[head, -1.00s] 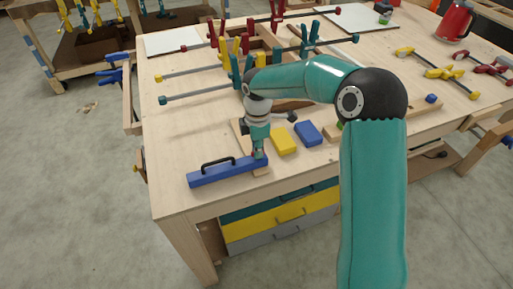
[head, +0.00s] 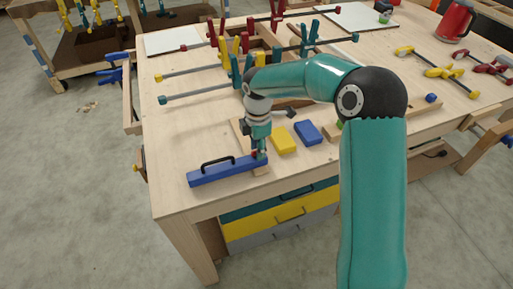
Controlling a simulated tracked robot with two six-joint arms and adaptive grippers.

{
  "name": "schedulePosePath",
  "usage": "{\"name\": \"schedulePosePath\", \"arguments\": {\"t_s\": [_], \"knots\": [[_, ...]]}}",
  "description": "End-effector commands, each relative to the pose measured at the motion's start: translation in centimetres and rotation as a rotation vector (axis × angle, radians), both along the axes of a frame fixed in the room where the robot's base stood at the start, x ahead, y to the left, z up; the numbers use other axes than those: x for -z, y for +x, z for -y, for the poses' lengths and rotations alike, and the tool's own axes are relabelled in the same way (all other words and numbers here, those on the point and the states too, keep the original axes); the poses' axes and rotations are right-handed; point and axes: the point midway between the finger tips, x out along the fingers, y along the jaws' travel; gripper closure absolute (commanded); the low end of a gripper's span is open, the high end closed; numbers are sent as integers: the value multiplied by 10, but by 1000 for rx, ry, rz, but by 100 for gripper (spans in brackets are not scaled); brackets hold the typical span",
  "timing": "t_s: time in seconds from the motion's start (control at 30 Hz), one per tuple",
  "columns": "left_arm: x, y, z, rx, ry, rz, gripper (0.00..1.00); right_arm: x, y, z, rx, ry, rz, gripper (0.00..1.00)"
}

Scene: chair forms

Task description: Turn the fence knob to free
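The fence is a long blue bar (head: 205,178) with a black handle (head: 217,162), lying near the front edge of the workbench. My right gripper (head: 260,156) points down at the right end of the blue bar, with its fingertips at or just over it. The fingers are small and partly merged with the bar, so I cannot tell whether they are closed on anything. The fence knob cannot be made out; the gripper covers that end of the bar. My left gripper is not in view.
A yellow block (head: 284,141) and a blue block (head: 308,132) lie right of the gripper. Several clamps stand and lie behind it on the workbench (head: 180,130). A red kettle (head: 455,22) stands at the far right. The bench's front left corner is clear.

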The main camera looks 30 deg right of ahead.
Motion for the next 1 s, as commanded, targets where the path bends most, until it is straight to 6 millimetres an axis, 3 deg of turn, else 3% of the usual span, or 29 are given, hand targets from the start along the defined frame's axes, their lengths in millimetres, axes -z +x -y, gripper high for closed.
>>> {"name": "schedulePosePath", "arguments": {"t_s": [0.3,0.47,0.8,1.0], "knots": [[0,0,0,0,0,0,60,-1,0,-1,1,1,-2,62],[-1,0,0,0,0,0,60,-14,1,-1,1,1,1,62],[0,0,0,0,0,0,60,-79,2,-1,1,0,4,62],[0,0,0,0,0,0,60,-108,1,-1,0,1,0,62]]}}
